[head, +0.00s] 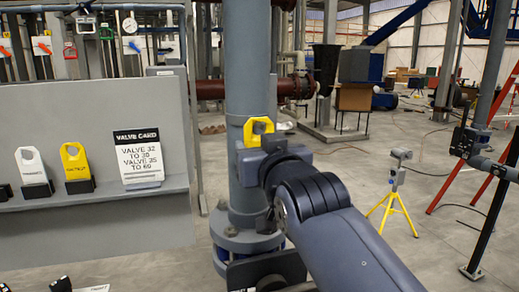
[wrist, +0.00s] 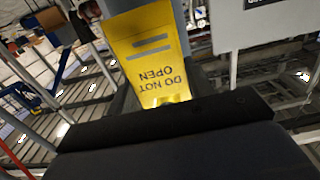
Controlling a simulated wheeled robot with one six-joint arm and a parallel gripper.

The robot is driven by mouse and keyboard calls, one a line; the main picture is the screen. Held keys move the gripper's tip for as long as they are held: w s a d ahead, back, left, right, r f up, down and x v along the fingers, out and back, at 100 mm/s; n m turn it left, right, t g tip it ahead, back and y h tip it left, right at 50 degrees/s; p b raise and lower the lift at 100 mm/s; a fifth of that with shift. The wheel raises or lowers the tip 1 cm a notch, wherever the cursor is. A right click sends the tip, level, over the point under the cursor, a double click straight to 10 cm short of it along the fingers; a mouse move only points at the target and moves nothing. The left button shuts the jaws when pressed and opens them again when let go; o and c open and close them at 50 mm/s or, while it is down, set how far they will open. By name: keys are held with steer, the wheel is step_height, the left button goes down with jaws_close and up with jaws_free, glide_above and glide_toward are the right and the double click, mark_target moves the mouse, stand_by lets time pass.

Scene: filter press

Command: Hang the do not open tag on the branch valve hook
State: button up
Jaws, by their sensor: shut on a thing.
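The yellow tag (head: 249,134) is in my gripper (head: 270,140), held up in front of the thick grey vertical pipe. Its holed end points upward in the head view. In the wrist view the tag (wrist: 145,48) reads DO NOT OPEN upside down, and its lower end meets the dark gripper body. The gripper is shut on it, though the fingertips are partly hidden. I cannot pick out the branch valve hook for certain in either view.
A grey panel (head: 90,110) with a ledge stands at left. It carries a white tag (head: 33,172), another yellow tag (head: 75,164) and a valve card (head: 138,158). The grey pipe (head: 248,60) is close behind my gripper. A yellow tripod (head: 392,208) and black post (head: 490,210) stand at right.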

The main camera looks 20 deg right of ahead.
stand_by(0.3)
steer(key=o, duration=1)
